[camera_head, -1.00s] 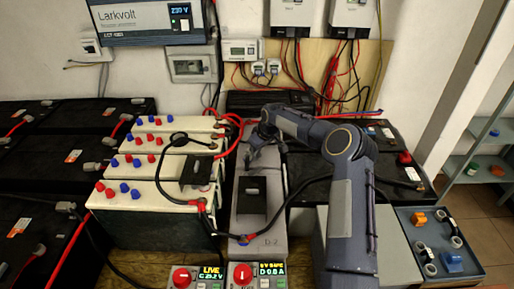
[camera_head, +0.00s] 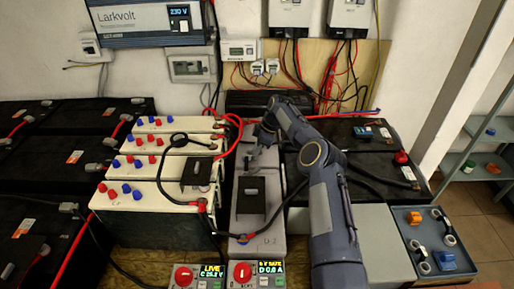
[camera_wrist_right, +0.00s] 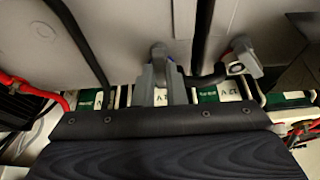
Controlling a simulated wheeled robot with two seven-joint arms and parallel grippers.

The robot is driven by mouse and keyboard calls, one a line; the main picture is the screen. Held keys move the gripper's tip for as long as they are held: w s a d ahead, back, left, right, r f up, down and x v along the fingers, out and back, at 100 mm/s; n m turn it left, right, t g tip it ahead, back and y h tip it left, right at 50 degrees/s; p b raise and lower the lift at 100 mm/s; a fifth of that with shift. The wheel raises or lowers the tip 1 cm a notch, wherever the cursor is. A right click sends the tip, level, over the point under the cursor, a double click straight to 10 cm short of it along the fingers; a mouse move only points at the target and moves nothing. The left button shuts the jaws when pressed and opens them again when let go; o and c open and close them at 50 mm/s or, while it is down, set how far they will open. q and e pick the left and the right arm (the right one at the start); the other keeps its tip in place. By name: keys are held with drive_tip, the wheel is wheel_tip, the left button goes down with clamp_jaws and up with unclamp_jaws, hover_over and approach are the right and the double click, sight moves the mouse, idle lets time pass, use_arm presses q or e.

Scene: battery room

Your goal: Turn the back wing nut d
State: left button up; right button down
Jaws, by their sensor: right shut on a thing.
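The grey battery block marked D-2 (camera_head: 262,247) stands in the middle of the head view. My right gripper (camera_head: 258,138) is at its back end, reached from the right by my dark arm. In the right wrist view the gripper's grey fingers (camera_wrist_right: 160,76) are closed together on a small part at the battery's back terminal. I take this part to be the back wing nut d; the fingers hide most of it. A cable end with a grey clamp (camera_wrist_right: 241,60) sits to the right there, apart from the fingers. My left gripper is not in view.
Cream batteries (camera_head: 150,185) with red and blue caps stand to the left. A black battery (camera_head: 365,160) lies to the right. A blue-grey tray (camera_head: 408,250) holds orange and blue parts. Red and black cables run close to the right gripper. Two small display boxes stand at the front.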

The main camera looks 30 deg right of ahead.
drive_tip(key=shift+n, duration=0.3)
drive_tip(key=c, duration=1.5)
unclamp_jaws()
drive_tip(key=shift+r, duration=0.1)
drive_tip(key=v, duration=0.7)
drive_tip(key=shift+d+r, duration=0.2)
drive_tip(key=shift+r, duration=0.1)
